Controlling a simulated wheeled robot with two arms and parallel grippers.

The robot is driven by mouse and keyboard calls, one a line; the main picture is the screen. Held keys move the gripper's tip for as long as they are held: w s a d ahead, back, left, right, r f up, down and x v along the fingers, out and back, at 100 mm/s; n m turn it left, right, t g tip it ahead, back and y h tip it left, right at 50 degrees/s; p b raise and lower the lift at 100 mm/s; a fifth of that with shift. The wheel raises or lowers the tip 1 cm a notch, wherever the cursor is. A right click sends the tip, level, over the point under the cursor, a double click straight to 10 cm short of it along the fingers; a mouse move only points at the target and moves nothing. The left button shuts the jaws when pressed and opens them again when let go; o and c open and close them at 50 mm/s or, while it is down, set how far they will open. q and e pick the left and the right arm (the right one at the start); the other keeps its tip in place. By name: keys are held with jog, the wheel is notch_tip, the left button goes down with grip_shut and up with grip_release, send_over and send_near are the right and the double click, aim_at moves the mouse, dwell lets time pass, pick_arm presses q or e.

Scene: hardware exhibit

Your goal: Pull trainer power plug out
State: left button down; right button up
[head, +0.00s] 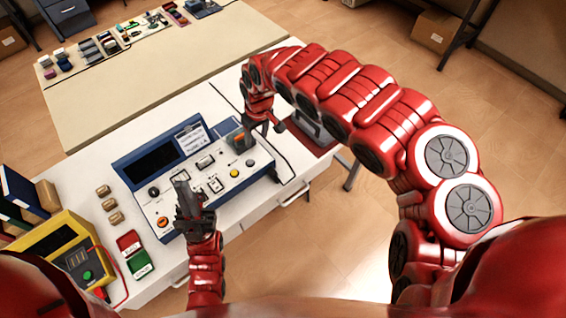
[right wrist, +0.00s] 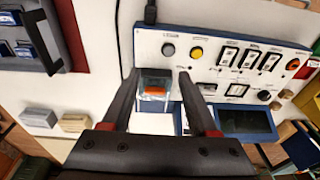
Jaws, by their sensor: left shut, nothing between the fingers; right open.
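The trainer (head: 160,190) is a blue-framed box with a pale panel of knobs and switches, and it also shows in the right wrist view (right wrist: 220,55). A dark block with an orange face (head: 238,138) sits at its far right corner; in the right wrist view the block (right wrist: 155,85) lies between my fingertips. My right gripper (head: 263,122) is open at this block; I cannot tell whether it touches. A black connector (right wrist: 150,12) shows at the panel's edge. Which part is the power plug is unclear. My left gripper (head: 188,200) is shut and empty over the panel's front left.
A yellow meter (head: 55,240) with a red lead, red and green boxes (head: 135,255) and small tan blocks (head: 108,205) are left of the trainer. A dark red board (head: 305,135) lies to its right. A thin black cable (head: 285,165) runs beside it.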

jog(key=s+d+h, duration=0.1)
jog(key=s+d, duration=0.1)
jog(key=d, duration=0.2)
jog(key=b, duration=1)
send_over(272, 171)
jog(key=shift+g, duration=0.4)
notch_tip(272, 171, down, 12)
jog(key=shift+s+f, duration=0.1)
jog(key=shift+s, duration=0.05)
notch_tip(272, 171, down, 3)
jog(key=shift+f+p, duration=0.2)
jog(key=shift+p, duration=0.6)
jog(key=shift+f, duration=0.5)
grip_shut()
